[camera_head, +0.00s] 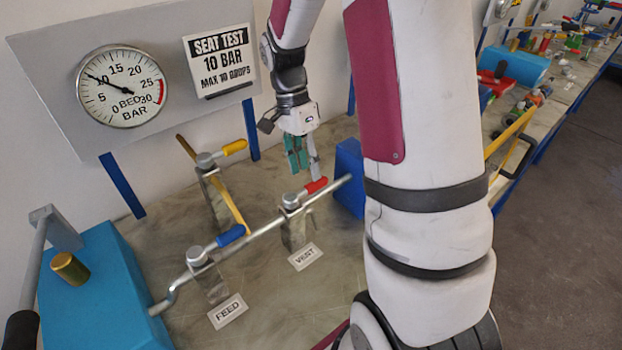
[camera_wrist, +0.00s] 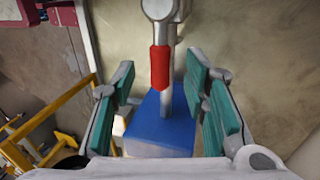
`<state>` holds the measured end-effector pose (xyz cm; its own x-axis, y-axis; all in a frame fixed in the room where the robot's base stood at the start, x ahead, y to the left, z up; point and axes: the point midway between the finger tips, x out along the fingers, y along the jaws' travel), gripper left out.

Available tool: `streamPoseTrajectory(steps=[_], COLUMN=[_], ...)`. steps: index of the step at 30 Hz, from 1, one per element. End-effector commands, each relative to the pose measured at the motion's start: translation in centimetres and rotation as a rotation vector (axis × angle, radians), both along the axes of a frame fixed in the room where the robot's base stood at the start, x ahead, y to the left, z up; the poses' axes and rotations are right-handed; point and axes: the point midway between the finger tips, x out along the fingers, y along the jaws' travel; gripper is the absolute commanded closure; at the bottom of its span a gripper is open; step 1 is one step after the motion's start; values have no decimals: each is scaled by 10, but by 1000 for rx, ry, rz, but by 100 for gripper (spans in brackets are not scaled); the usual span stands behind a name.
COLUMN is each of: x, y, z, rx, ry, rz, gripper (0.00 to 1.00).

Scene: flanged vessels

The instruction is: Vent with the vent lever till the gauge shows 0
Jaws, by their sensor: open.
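The vent lever (camera_head: 313,186) has a red grip and sits on a valve body behind the VENT label (camera_head: 305,257). Its red grip also shows in the wrist view (camera_wrist: 160,68), lined up with the gap between my fingers and beyond their tips. My gripper (camera_head: 302,160) has green finger pads and is open just above and behind the red grip. Nothing is between the pads (camera_wrist: 165,100) except the view of the pipe and blue block below. The round gauge (camera_head: 122,87), marked BED BAR, has its needle at about 10.
The blue-handled feed lever (camera_head: 230,236) stands at the left on the same pipe, by the FEED label (camera_head: 228,311). A yellow-handled lever (camera_head: 234,147) is behind. A blue block (camera_head: 349,176) holds the pipe's right end. A blue box (camera_head: 95,290) stands at left.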

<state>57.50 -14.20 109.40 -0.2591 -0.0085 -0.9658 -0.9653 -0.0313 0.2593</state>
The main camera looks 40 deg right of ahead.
Motion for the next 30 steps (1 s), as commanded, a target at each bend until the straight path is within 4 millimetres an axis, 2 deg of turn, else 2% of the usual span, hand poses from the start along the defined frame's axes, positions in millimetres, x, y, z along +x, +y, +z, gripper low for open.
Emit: streamPoseTrajectory(steps=[3, 9, 20, 24, 26, 30], x=[-7, -11, -11, -11, -11, -11], y=[1, 0, 0, 0, 0, 0], z=[-19, -38, -42, -42, -42, -42], rx=[3, 0, 1, 1, 1, 1], ry=[3, 1, -1, -1, -1, -1], rz=[2, 2, 2, 2, 2, 2], gripper=[59, 59, 59, 88, 100, 100])
